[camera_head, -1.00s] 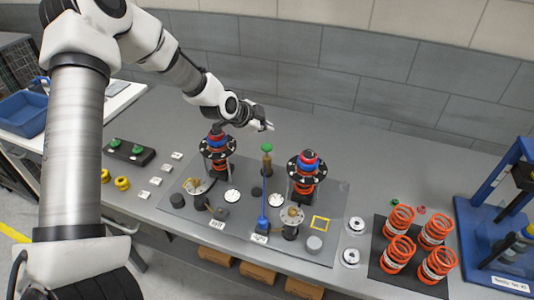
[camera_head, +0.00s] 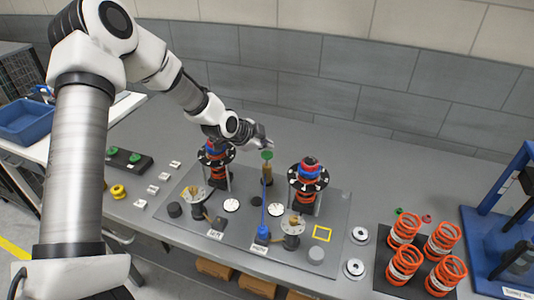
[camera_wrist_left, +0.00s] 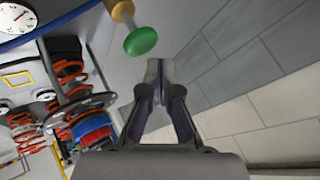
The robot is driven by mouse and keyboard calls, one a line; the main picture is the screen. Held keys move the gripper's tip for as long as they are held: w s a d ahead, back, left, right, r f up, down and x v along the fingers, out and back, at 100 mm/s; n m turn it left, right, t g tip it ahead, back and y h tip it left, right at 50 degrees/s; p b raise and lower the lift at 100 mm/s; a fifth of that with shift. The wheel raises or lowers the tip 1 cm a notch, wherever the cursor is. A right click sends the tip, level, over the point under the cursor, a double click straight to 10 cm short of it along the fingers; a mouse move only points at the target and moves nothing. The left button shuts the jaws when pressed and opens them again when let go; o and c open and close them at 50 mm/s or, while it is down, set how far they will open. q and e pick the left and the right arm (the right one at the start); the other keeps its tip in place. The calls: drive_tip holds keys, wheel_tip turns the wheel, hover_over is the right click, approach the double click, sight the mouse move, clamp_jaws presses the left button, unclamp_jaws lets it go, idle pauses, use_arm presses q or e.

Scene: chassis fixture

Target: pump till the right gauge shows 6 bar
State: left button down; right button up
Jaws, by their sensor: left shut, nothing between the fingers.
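The pump, a tan cylinder with a green knob (camera_head: 267,155), stands upright behind the blue hose (camera_head: 264,200). Its knob also shows in the wrist view (camera_wrist_left: 141,41). My left gripper (camera_head: 268,143) is shut and empty, just above and behind the knob; in the wrist view its fingertips (camera_wrist_left: 157,66) are apart from the knob. The right gauge (camera_head: 276,209) and left gauge (camera_head: 231,205) are white dials on the grey plate; their readings are too small to tell. One dial (camera_wrist_left: 15,18) shows in the wrist view, its needle visible but its numbers unclear. My right gripper is not in view.
A left spring tower (camera_head: 218,152) and a right spring tower (camera_head: 309,172) flank the pump. Several orange springs (camera_head: 407,225) stand on a dark mat at right, beside a blue frame (camera_head: 498,215). The bench behind the pump is clear.

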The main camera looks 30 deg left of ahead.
sight(267, 154)
use_arm(q)
drive_tip(key=shift+f, duration=0.15)
idle(0.6)
drive_tip(key=shift+f, duration=0.3)
drive_tip(key=shift+f+b, duration=1)
drive_tip(key=shift+f, duration=0.3)
idle(1.1)
drive_tip(key=shift+r+p, duration=1.75)
drive_tip(key=shift+p, duration=0.05)
drive_tip(key=shift+r+p, duration=0.35)
wheel_tip(267, 154, up, 4)
drive_tip(key=p, duration=0.4)
drive_tip(key=shift+r, duration=0.25)
drive_tip(key=shift+f, duration=0.1)
